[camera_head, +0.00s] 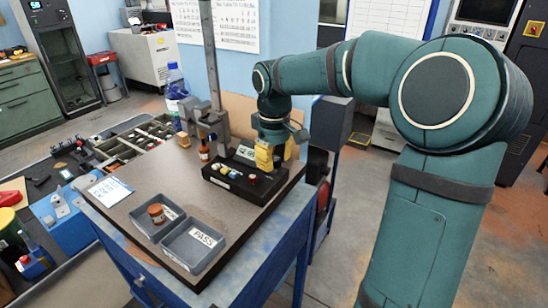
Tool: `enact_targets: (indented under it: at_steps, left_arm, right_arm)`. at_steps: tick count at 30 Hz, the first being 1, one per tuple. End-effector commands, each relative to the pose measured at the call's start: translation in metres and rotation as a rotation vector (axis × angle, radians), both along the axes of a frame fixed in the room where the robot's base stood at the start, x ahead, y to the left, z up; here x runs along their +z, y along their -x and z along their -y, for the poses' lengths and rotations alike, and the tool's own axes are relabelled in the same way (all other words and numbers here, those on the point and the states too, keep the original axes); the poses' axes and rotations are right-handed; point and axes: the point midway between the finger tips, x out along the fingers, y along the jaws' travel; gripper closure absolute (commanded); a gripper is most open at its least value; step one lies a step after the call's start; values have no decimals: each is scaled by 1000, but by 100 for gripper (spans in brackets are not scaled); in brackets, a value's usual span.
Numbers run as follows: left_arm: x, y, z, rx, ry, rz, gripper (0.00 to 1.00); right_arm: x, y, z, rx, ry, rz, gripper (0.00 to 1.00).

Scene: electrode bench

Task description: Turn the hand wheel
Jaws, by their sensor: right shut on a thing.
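My right gripper (270,163) reaches down from the upper right, over the back right part of a black control box (232,185) on the bench. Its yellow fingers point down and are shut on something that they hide. I cannot make out a hand wheel; the gripper and wrist cover that part of the box. A small display panel (244,154) is just left of the fingers. My left gripper is not in view.
Two grey trays stand at the bench's front, one (193,246) marked PASS, the other holding a brown jar (156,213). A paper (110,189) lies at the left. The bench's middle is clear.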

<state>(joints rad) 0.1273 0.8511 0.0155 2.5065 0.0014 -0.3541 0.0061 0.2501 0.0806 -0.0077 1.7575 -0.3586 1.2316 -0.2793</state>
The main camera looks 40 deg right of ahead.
Motion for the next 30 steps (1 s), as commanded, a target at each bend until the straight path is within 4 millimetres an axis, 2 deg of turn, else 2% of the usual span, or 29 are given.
enact_targets:
  at_steps: [21, 30]
  left_arm:
    - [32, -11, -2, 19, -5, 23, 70]
    - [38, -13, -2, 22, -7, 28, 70]
  right_arm:
    - [1, 0, 0, -564, 0, -2, 100]
    - [0, 0, 0, -722, 0, -1, 100]
